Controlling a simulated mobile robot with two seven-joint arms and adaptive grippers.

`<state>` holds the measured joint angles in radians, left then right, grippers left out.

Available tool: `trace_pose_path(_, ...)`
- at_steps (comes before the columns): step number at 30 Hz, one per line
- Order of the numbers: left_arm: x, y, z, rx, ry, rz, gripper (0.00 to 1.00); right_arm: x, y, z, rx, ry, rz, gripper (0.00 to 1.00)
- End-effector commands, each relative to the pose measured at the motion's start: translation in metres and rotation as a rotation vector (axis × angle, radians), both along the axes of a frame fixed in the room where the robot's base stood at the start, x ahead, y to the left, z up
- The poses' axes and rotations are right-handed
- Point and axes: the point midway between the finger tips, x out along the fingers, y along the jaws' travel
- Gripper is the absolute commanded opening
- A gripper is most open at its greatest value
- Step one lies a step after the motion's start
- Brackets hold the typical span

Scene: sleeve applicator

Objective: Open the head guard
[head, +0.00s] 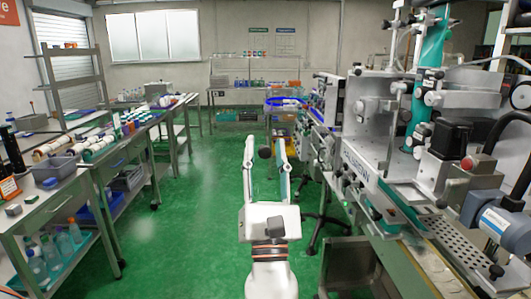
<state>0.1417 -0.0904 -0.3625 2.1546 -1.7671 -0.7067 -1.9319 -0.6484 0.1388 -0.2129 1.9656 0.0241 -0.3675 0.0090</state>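The sleeve applicator (375,150) is a grey metal machine along the right side in the head view. Its upper head (462,98) has metal blocks, knobs and an upright teal tube (430,60). I cannot clearly make out the head guard or tell whether it is open or shut.
A long workbench (47,204) with bottles and bins runs along the left. A shelf table (222,92) stands at the back. The green floor (195,235) between bench and machine is clear. A motor (510,226) and perforated plate (487,232) are at the near right.

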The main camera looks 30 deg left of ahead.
Motion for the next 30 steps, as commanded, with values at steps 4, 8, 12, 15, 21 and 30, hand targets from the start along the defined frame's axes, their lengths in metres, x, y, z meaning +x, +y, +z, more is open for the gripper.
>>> trace_pose_path(4, 0.0, 0.0, -0.001, 0.0, 0.002, 0.0, 0.34, -0.001, -0.001, -0.002, -0.003, 0.003, 0.001, 0.4)
trace_pose_path(8, -0.004, -0.002, -0.006, 0.002, 0.004, 0.001, 0.34, -0.001, -0.001, -0.003, -0.004, 0.005, 0.001, 0.4)
trace_pose_path(12, -0.016, -0.01, -0.021, 0.002, 0.006, 0.0, 0.34, -0.001, -0.001, -0.003, -0.003, 0.004, 0.001, 0.4)
trace_pose_path(15, -0.029, -0.017, -0.036, 0.003, 0.007, -0.001, 0.34, -0.001, -0.001, -0.002, -0.002, 0.005, 0.0, 0.4)
trace_pose_path(21, -0.055, -0.031, -0.063, 0.002, 0.005, 0.0, 0.34, -0.001, -0.001, -0.002, -0.002, 0.004, 0.0, 0.4)
trace_pose_path(30, -0.074, -0.041, -0.083, 0.001, 0.001, 0.0, 0.34, -0.001, -0.001, -0.002, -0.002, 0.004, 0.0, 0.4)
